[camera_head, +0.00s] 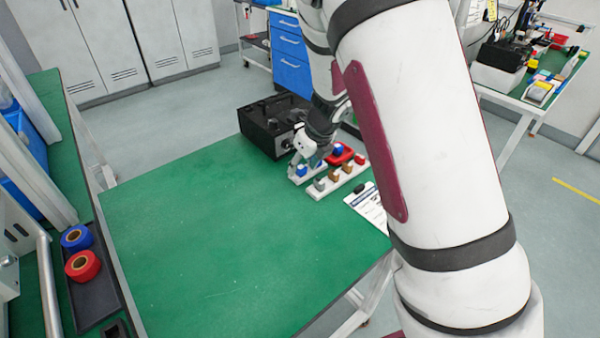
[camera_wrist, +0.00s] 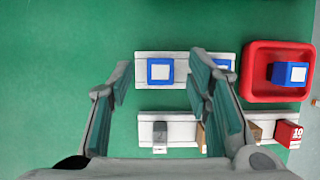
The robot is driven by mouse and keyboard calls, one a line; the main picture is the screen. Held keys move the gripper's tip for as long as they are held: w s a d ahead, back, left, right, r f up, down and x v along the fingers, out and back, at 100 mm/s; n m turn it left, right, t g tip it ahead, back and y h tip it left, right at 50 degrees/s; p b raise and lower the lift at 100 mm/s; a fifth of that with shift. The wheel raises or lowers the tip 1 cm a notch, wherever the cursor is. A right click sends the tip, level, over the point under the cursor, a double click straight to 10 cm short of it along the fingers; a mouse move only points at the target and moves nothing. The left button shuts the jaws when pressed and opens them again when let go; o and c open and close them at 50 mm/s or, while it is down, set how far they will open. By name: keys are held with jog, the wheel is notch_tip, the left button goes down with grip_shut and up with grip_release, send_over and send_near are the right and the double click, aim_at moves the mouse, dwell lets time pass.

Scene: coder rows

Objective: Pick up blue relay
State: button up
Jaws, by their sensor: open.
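A blue relay (camera_wrist: 160,70) with a white top sits on the rear white strip (camera_wrist: 182,58). In the wrist view it lies between the fingers of my gripper (camera_wrist: 161,63), which is open and empty. A second blue relay (camera_wrist: 226,66) on that strip is partly hidden behind the right finger. A third blue relay (camera_wrist: 289,73) lies in a red tray (camera_wrist: 255,92) at the right. In the head view my gripper (camera_head: 308,162) is over the far part of the green table, above the strips, and a blue relay (camera_head: 301,170) shows beside it.
The front strip (camera_wrist: 185,146) holds a grey block (camera_wrist: 160,136), brown blocks (camera_wrist: 254,132) and a red block (camera_wrist: 288,133). A black box (camera_head: 265,128) stands behind my gripper. A clipboard (camera_head: 366,203) lies nearby. The left and front of the green table (camera_head: 220,240) are clear.

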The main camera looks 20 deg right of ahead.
jog(key=shift+w+f, duration=0.15)
jog(key=shift+f, duration=0.15)
jog(key=shift+c, duration=0.2)
jog(key=c, duration=1)
jog(key=shift+r, duration=0.15)
